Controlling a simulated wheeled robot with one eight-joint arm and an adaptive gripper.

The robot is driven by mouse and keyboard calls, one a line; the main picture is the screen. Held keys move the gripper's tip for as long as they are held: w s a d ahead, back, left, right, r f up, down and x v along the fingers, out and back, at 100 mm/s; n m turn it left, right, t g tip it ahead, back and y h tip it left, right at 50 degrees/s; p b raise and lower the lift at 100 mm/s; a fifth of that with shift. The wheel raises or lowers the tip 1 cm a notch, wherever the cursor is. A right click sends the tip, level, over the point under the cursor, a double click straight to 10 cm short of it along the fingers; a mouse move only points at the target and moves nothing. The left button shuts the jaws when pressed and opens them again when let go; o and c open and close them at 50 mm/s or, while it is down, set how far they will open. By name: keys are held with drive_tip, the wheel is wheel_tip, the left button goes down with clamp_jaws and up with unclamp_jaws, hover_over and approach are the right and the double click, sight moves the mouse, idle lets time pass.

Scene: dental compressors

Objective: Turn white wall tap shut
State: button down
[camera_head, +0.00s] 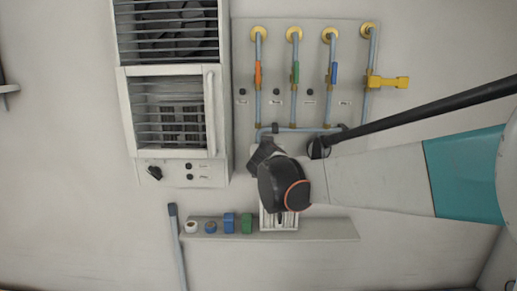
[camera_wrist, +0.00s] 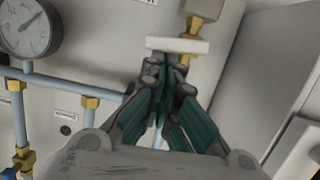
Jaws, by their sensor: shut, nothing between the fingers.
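The white tap handle (camera_wrist: 178,46) shows in the wrist view as a flat bar lying level across the picture, just beyond my fingertips. A brass fitting (camera_wrist: 196,24) is behind and above its right part. My gripper (camera_wrist: 168,66) is shut and empty, with its teal-padded fingers together just below the bar. The tips look very close to the bar or touching it; I cannot tell which. In the head view I cannot make out the white tap, and my dark wrist and arm cover that part of the wall.
A pressure gauge (camera_wrist: 27,28) and blue pipes with brass joints are left in the wrist view. In the head view, pipes carry orange (camera_head: 258,74), green (camera_head: 295,72) and blue (camera_head: 333,73) handles. A louvred cabinet (camera_head: 218,175) is left; a shelf (camera_head: 325,229) with small items is below.

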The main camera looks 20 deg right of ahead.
drive_tip(key=shift+s+d, duration=0.1)
idle(0.3)
idle(0.4)
